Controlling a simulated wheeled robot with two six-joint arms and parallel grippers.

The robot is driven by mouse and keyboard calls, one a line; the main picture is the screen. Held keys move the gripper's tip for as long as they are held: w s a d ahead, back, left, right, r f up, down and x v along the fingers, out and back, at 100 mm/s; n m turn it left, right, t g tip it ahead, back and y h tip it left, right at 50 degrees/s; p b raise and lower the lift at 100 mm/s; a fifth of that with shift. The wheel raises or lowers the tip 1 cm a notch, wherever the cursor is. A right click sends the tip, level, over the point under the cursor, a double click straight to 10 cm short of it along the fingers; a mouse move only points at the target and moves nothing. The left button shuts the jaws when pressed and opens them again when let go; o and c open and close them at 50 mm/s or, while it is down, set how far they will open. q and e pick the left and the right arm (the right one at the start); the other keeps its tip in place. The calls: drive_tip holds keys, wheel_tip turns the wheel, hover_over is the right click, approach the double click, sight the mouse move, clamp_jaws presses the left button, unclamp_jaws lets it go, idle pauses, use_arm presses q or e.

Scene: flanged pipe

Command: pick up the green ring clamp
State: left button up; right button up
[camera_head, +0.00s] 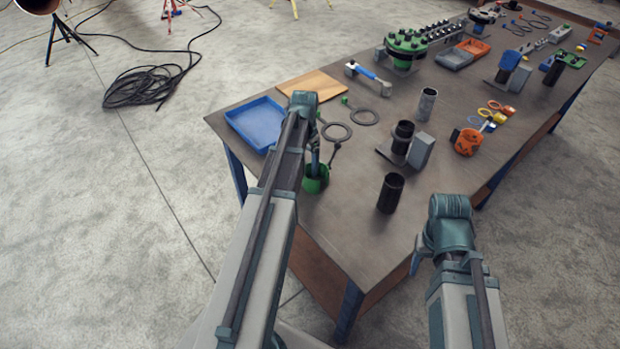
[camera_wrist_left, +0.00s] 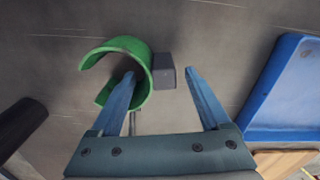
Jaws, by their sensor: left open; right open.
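The green ring clamp (camera_head: 316,183) stands near the table's front left edge, partly hidden by my left arm in the head view. In the left wrist view the clamp (camera_wrist_left: 146,56) is an open C-shaped green band with a grey block (camera_wrist_left: 164,70) on its side. My left gripper (camera_wrist_left: 160,75) is open, with the grey block between its fingertips. Its left finger overlaps the green band; I cannot tell whether they touch. In the head view my left gripper (camera_head: 315,163) is right at the clamp. My right gripper (camera_head: 417,262) is open and empty off the table's front right edge.
A blue tray (camera_head: 258,123) and wooden board (camera_head: 312,85) lie beyond my left arm. Bare tabletop lies between clamp and cylinder.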

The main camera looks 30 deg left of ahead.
use_arm(q)
wheel_tip(320, 180, down, 2)
drive_tip(key=shift+f+b, duration=0.1)
drive_tip(key=shift+b, duration=0.45)
clamp_jaws()
idle(1.0)
